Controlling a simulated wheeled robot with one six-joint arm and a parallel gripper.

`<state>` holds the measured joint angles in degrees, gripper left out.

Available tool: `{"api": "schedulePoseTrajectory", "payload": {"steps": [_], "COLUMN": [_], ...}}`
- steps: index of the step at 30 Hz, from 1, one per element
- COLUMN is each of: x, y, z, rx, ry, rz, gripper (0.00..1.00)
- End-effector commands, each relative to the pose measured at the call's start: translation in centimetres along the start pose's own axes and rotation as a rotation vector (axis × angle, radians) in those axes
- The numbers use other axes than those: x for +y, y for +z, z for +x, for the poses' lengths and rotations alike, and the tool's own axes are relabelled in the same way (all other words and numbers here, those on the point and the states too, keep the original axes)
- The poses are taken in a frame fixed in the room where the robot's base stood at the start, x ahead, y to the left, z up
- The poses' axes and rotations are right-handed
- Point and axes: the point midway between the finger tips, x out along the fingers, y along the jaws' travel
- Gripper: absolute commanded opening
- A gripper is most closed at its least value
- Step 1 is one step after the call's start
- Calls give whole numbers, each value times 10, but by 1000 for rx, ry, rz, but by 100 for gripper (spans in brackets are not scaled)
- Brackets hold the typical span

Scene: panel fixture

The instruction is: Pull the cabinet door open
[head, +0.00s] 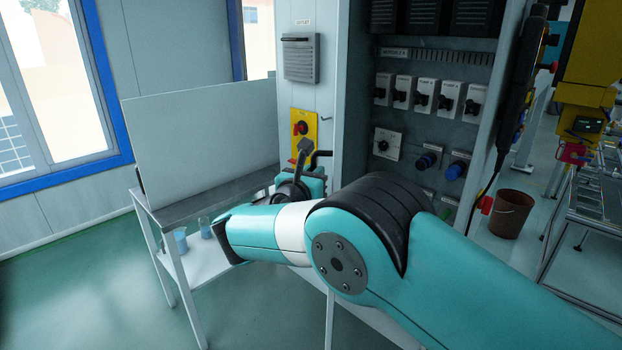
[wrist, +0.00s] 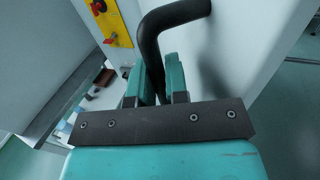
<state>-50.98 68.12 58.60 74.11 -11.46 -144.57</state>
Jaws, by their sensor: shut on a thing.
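The dark bent door handle (wrist: 152,42) runs down between the two teal fingers of my gripper (wrist: 160,88) in the wrist view, and the fingers are shut on it. The pale cabinet door (wrist: 235,50) fills the area right of the handle. In the head view the handle (head: 321,154) shows just above my gripper (head: 305,174), beside a pale upright face (head: 350,90) seen at a steep angle. The cabinet's grey panel (head: 430,120) with knobs and switches is in plain view to the right. My wrist and arm hide the lower part of the cabinet.
A metal table (head: 200,208) with a tall white board (head: 205,135) stands left of my gripper, with small containers (head: 181,239) on its lower shelf. A yellow switch plate (head: 303,128) is on the wall behind. A brown bucket (head: 511,214) stands at the right. Green floor is clear at lower left.

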Motion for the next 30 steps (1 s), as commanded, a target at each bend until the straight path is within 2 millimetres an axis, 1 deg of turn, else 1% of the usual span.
{"api": "schedulePoseTrajectory", "payload": {"steps": [6,20,21,23,24,30], "x": [-3,-2,-2,-2,-2,0], "y": [0,2,2,2,2,1], "z": [8,9,9,9,9,7], "rx": [-3,-4,-4,-4,-4,-2], "ry": [-41,-49,-49,-48,-48,-44], "rz": [-1,-1,-1,-1,-1,-1], "gripper": [0,0,21,35,39,39]}}
